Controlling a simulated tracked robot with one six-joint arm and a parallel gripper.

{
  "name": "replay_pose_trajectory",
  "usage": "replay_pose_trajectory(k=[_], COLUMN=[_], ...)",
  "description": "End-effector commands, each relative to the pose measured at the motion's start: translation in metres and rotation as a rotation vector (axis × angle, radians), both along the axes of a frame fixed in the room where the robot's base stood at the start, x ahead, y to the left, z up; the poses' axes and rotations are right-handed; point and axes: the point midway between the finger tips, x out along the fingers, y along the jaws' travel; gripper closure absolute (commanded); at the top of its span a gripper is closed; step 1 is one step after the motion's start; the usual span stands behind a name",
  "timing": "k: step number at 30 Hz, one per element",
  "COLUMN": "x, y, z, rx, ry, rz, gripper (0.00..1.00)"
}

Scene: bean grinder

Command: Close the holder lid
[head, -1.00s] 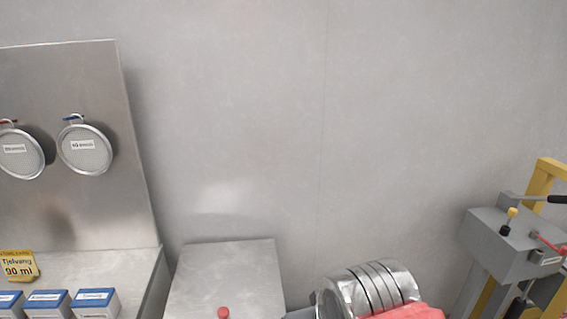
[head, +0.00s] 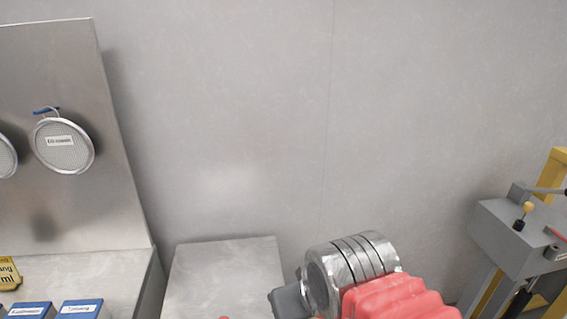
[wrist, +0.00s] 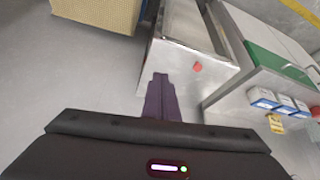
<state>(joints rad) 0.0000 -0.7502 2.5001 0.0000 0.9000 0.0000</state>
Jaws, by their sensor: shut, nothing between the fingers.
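A stainless steel box (wrist: 187,50) with a red knob (wrist: 197,67) stands just ahead of my gripper in the wrist view. Contact is unclear. The head view shows part of my arm but not the fingers.
A steel counter (head: 85,267) with blue-and-white boxes (head: 80,309) and a yellow sign (head: 9,272) is left of the box. A round sieve (head: 62,146) hangs above. A grey lever machine (head: 520,235) stands right. A yellow textured block (wrist: 97,12) is at the wrist view's upper left.

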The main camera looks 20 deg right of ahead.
Motion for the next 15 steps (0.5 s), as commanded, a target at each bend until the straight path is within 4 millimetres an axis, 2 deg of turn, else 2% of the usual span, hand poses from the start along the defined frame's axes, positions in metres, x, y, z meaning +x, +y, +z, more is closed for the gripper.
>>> replay_pose_trajectory(k=[8, 15], x=[0.004, 0.021], y=[-0.007, -0.021], z=[-0.007, -0.022], rx=[0.003, 0.031], ry=[0.034, 0.118], rz=[-0.028, -0.1], gripper=[1.0, 1.0])
